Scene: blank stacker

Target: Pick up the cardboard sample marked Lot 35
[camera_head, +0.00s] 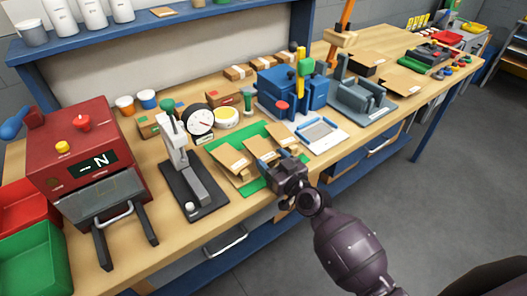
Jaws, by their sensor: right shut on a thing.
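Several flat brown cardboard samples lie on or over a green mat (256,188) in the middle of the bench. One sample (232,162) lies at the mat's left, and another (285,138) is at its right. My right gripper (275,161) reaches in from the lower right and is shut on the middle cardboard sample (257,147) at its near end. I cannot tell whether this sample is lifted off the mat. The lot markings are too small to read, so I cannot tell which is Lot 35. My left gripper is not in view.
A grey lever press (185,165) and a red machine (85,150) stand to the left. A white dial gauge (200,121) is behind the mat. A white scale (320,134) and a blue machine (290,92) stand to the right. Little bench surface is free.

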